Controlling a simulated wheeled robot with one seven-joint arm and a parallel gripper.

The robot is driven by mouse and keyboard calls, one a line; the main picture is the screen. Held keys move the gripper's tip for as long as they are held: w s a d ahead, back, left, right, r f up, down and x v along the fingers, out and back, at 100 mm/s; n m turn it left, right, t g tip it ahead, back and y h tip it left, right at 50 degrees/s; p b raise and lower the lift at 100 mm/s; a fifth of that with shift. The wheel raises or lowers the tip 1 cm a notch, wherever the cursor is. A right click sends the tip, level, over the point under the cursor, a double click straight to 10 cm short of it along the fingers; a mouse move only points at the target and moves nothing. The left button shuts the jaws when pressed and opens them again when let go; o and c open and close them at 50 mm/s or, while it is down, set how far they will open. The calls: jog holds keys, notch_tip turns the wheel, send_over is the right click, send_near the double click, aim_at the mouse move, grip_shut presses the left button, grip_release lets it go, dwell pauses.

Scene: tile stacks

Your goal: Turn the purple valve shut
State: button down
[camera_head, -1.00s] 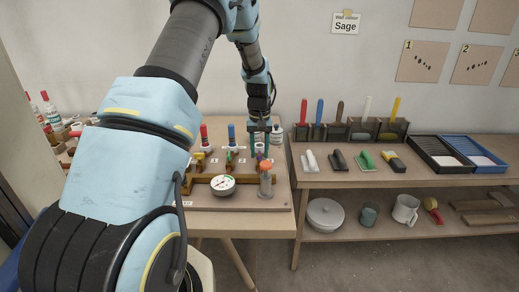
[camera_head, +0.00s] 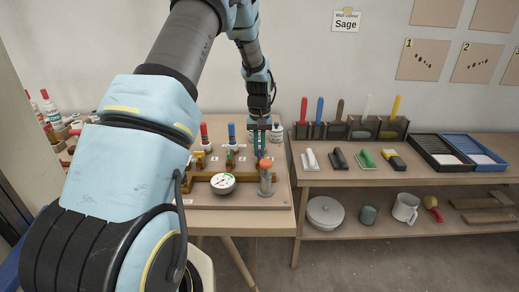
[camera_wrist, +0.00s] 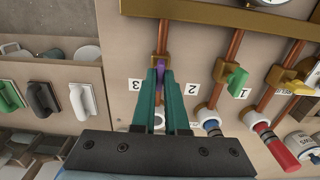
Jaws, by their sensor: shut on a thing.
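The purple valve handle (camera_wrist: 160,74) shows between my fingertips in the wrist view. It sits on a copper pipe beside the label "3", and its visible part looks roughly in line with that pipe. My gripper (camera_wrist: 162,77) is shut on the handle, with one teal finger on each side. In the head view my gripper (camera_head: 259,153) points down at the right side of the pipe board (camera_head: 235,200); its fingers largely hide the purple handle there.
A green valve (camera_wrist: 237,82) and a yellow valve (camera_wrist: 297,86) sit on neighbouring pipes. A pressure gauge (camera_head: 223,183) and an orange-topped clear cylinder (camera_head: 266,183) stand in front of my gripper. A shelf table (camera_head: 330,180) with tools is at right.

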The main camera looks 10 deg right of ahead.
jog(key=shift+m, duration=0.3)
jog(key=m+b, duration=0.1)
jog(key=m, duration=0.2)
jog(key=shift+m, duration=0.3)
jog(key=m, duration=0.9)
jog(key=shift+r, duration=0.1)
jog(key=shift+m+p, duration=0.35)
jog(key=shift+m, duration=1.95)
jog(key=c, duration=0.9)
grip_release()
jog(key=shift+c, duration=0.2)
